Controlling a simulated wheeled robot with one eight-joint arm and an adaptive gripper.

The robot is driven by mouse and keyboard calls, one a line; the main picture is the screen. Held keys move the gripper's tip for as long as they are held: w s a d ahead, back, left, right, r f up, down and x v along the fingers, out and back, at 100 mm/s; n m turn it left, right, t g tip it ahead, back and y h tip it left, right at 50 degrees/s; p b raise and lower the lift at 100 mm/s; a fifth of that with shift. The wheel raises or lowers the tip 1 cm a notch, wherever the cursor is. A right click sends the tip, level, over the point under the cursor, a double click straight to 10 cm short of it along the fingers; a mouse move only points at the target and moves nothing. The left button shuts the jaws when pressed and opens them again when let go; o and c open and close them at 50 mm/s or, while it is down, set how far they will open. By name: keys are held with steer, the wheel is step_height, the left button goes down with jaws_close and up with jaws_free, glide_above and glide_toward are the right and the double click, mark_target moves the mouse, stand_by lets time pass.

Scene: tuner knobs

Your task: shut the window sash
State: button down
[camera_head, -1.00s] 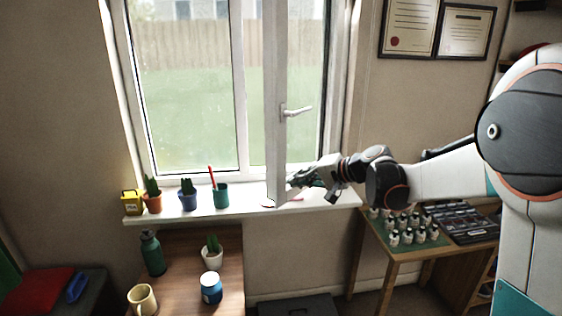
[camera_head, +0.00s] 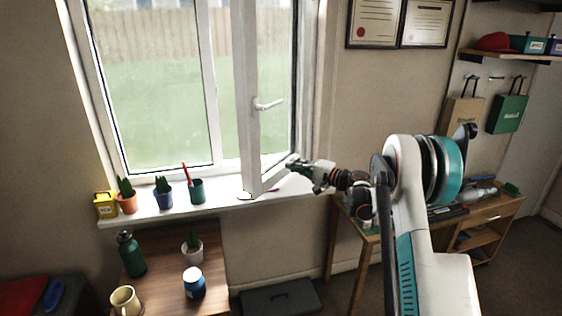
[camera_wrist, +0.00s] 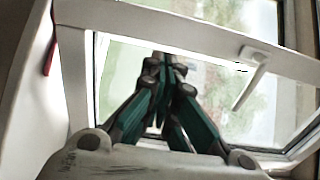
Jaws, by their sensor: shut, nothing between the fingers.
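The window sash (camera_head: 251,130) is a white framed pane, swung open into the room from the right side of the window. Its white handle (camera_head: 268,104) sticks out to the right on its near upright and also shows in the wrist view (camera_wrist: 253,82). My gripper (camera_head: 291,164) is shut and empty, beside the lower part of the sash on the right. In the wrist view my dark and green fingers (camera_wrist: 165,60) meet in front of the sash's white frame (camera_wrist: 200,37). I cannot tell whether they touch it.
The sill (camera_head: 225,197) holds a yellow box (camera_head: 106,204), two potted cacti and a teal cup (camera_head: 197,191) with a red stick, left of the sash. A desk (camera_head: 222,255) with a bottle, mug and jar stands below.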

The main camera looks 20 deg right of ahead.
mark_target(259, 154)
steer(key=b+x, duration=0.2)
steer(key=x, duration=1.1)
steer(key=shift+a, duration=0.1)
